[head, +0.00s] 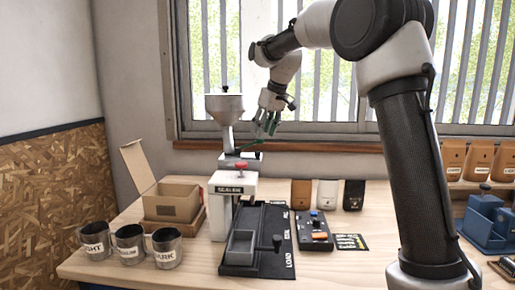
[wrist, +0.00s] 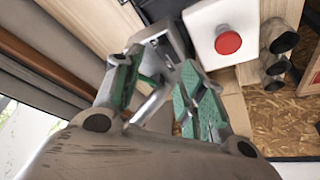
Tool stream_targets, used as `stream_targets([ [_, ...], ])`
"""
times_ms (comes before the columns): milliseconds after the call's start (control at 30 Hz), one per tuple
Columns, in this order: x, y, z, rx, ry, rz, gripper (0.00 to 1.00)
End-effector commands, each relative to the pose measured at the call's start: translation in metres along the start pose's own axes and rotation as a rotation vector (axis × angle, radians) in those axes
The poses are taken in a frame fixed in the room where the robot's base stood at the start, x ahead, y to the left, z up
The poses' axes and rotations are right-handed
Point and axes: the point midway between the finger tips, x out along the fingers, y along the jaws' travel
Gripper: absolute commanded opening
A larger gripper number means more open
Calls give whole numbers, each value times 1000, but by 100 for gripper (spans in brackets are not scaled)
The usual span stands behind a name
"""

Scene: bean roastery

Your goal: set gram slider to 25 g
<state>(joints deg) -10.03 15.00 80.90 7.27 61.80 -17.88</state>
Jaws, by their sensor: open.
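My gripper (head: 266,126) hangs at the metal hopper machine (head: 224,107), just right of its funnel, with its green-padded fingers pointing down and left. In the wrist view my gripper (wrist: 160,82) is open, and a grey metal part of the machine (wrist: 158,42) with small dark marks shows just beyond and between the fingers. I cannot tell whether the fingers touch it. I cannot make out the gram slider or its setting; the fingers partly cover that area. A control box (head: 314,236) with a blue knob and an orange button stands on the bench.
The white sealer (head: 233,190) with a red button (wrist: 228,42) stands in front of the hopper machine. A black loading rail (head: 280,228), an open cardboard box (head: 172,203) and several metal cups (head: 131,243) are nearby. Bean bags (head: 327,194) stand at the back.

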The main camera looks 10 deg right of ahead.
Motion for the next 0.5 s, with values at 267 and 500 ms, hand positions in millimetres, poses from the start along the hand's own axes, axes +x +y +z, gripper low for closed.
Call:
stream_targets([
  [267,41,-1,6,-22,-18,-6,40],
  [500,74,-1,6,-22,-16,-5,40],
])
